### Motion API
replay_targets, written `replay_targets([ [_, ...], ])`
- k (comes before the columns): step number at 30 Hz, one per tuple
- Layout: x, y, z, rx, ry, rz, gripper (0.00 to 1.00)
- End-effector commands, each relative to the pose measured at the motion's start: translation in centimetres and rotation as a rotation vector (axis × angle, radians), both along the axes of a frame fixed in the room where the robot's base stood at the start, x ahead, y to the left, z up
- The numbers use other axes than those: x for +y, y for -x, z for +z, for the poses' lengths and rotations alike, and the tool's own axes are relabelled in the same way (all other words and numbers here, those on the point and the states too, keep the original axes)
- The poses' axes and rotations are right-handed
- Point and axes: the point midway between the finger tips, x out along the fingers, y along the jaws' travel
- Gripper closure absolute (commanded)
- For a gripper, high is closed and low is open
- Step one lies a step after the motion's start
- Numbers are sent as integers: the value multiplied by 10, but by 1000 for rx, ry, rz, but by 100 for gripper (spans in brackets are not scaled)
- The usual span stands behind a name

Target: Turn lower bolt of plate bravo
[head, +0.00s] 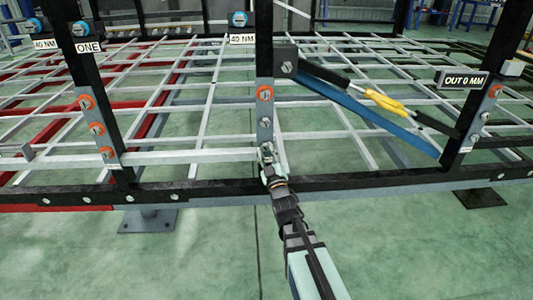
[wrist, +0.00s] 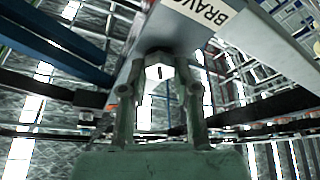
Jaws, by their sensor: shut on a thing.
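Plate bravo (head: 265,110) is a grey plate on the middle black post. In the wrist view its BRAVO label (wrist: 207,12) shows upside down at the top. The lower bolt (wrist: 160,72) has a hex head with a dark mark and sits between my two fingers. My gripper (wrist: 160,95) is shut on this bolt head, one finger on each side. In the head view my gripper (head: 268,158) reaches the bottom of the plate and hides the lower bolt.
Similar bolted plates stand on the left post (head: 96,127) and the right post (head: 485,118). A blue diagonal brace (head: 370,115) and a yellow-and-black strut (head: 385,100) run right of the middle post. A black lower rail (head: 370,181) crosses below. Open floor lies in front.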

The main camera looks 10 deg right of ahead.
Motion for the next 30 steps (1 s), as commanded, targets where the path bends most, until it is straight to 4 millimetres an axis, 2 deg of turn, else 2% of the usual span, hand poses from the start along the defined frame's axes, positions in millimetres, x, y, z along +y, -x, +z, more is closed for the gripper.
replay_targets([
  [2, 0, 2, 0, 0, 1, 0, 100],
  [3, 0, 2, 0, 0, 1, 0, 59],
  [4, 0, 2, 0, 0, 1, 0, 48],
  [5, 0, 2, 0, 0, 1, 0, 44],
  [19, 0, 0, 3, 5, 36, 0, 44],
  [30, -2, 0, 8, 41, 290, -1, 44],
])
